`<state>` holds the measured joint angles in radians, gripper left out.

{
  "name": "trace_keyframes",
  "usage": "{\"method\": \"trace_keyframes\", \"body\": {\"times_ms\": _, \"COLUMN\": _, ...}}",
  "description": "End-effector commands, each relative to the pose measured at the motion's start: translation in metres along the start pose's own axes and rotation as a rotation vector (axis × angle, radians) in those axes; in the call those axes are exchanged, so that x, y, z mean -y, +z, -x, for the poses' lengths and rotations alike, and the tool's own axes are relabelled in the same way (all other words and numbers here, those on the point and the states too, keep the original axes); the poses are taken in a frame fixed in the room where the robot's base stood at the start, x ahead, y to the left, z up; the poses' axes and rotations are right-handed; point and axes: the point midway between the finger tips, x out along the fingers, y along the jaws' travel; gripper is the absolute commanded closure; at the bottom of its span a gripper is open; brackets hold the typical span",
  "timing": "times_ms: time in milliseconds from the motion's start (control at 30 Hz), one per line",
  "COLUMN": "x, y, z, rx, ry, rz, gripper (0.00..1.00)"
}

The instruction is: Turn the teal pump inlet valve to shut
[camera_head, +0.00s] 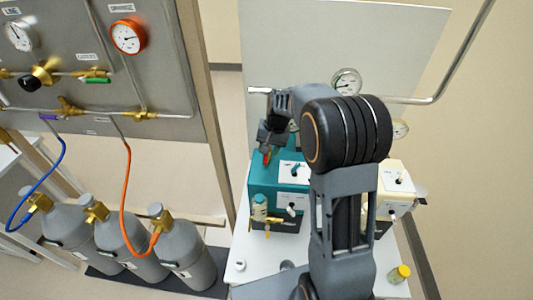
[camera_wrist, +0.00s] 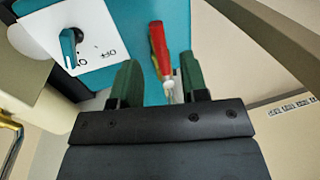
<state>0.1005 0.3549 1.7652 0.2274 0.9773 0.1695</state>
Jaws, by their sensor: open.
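The teal pump (camera_head: 262,178) stands on the white bench, partly behind my arm. A red valve lever (camera_head: 266,157) sits at its top; in the wrist view the same lever (camera_wrist: 158,45) stands up against the teal body, with a metal stem below. My gripper (camera_head: 268,138) is just above the lever in the head view. In the wrist view my gripper (camera_wrist: 160,60) is open, its green fingers on either side of the lever. I cannot tell whether either finger touches it. A blue knob (camera_wrist: 70,42) on a white plate is to the left.
A cream pump (camera_head: 396,178) stands right of my arm. Round gauges (camera_head: 346,82) stand behind. Grey gas cylinders (camera_head: 125,243) and a gauge panel (camera_head: 165,70) are on the left.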

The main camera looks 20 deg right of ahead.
Motion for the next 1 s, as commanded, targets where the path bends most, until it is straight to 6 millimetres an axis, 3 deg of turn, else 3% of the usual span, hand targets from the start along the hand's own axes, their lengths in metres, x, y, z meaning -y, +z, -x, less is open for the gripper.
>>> {"method": "trace_keyframes", "body": {"times_ms": 300, "x": 0.000, "y": 0.000, "z": -0.029, "rx": 0.000, "ry": 0.000, "rz": 0.001, "gripper": 0.59}}
{"method": "trace_keyframes", "body": {"times_ms": 667, "x": 0.000, "y": 0.000, "z": -0.033, "rx": -0.001, "ry": 0.000, "rz": 0.001, "gripper": 0.59}}
{"method": "trace_keyframes", "body": {"times_ms": 1000, "x": 0.000, "y": 0.000, "z": -0.033, "rx": -0.001, "ry": 0.000, "rz": 0.001, "gripper": 0.90}}
